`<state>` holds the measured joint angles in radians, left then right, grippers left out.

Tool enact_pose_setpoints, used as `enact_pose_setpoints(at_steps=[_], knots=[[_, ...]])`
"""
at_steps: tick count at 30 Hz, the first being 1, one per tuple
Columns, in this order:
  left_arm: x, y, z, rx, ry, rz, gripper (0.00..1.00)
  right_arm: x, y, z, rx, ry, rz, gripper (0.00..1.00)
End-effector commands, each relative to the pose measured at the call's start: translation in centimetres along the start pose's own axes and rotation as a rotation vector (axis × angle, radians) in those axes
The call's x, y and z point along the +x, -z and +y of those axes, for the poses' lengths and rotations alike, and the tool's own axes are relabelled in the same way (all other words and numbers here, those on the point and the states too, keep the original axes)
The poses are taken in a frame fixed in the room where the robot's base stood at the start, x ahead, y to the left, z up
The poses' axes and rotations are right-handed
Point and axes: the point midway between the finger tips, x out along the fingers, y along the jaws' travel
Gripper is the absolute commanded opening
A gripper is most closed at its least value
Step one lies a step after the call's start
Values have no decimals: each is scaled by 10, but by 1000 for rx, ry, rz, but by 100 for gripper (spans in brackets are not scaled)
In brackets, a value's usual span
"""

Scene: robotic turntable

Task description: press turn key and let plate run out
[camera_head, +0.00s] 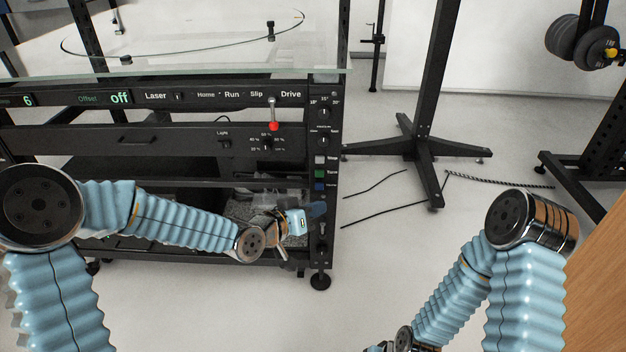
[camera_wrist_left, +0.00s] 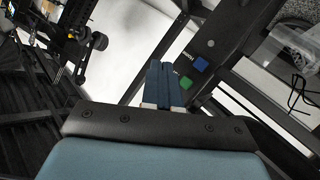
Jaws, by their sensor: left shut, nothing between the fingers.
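The machine's right post carries a column of keys in the head view: a pale key (camera_head: 319,160), a green key (camera_head: 319,174) that appears labelled Turn, and a blue key (camera_head: 319,187). My left gripper (camera_head: 318,211) is shut and empty, just below the blue key. The clear round plate (camera_head: 285,30) with a dark rim line lies on top of the machine. My right gripper is out of view.
A lever with a red knob (camera_head: 273,126) stands out above the keys. A dark stand (camera_head: 420,148) with spread feet and loose cables (camera_head: 385,212) are to the right. A wooden surface (camera_head: 600,275) is at the right edge.

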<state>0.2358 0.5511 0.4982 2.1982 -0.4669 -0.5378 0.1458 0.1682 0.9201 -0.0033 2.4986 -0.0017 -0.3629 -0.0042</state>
Motion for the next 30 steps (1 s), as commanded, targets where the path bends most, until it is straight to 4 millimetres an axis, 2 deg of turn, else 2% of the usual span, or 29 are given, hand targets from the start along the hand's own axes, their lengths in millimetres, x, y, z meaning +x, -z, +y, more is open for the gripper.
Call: enact_pose_setpoints(at_steps=[14, 25, 30], knots=[[7, 6, -5, -4, 2, -2, 0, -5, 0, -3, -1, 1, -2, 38], [41, 32, -30, -4, 2, -1, 0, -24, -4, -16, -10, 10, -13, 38], [55, 38, -41, -3, 2, -1, 0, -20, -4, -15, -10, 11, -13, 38]])
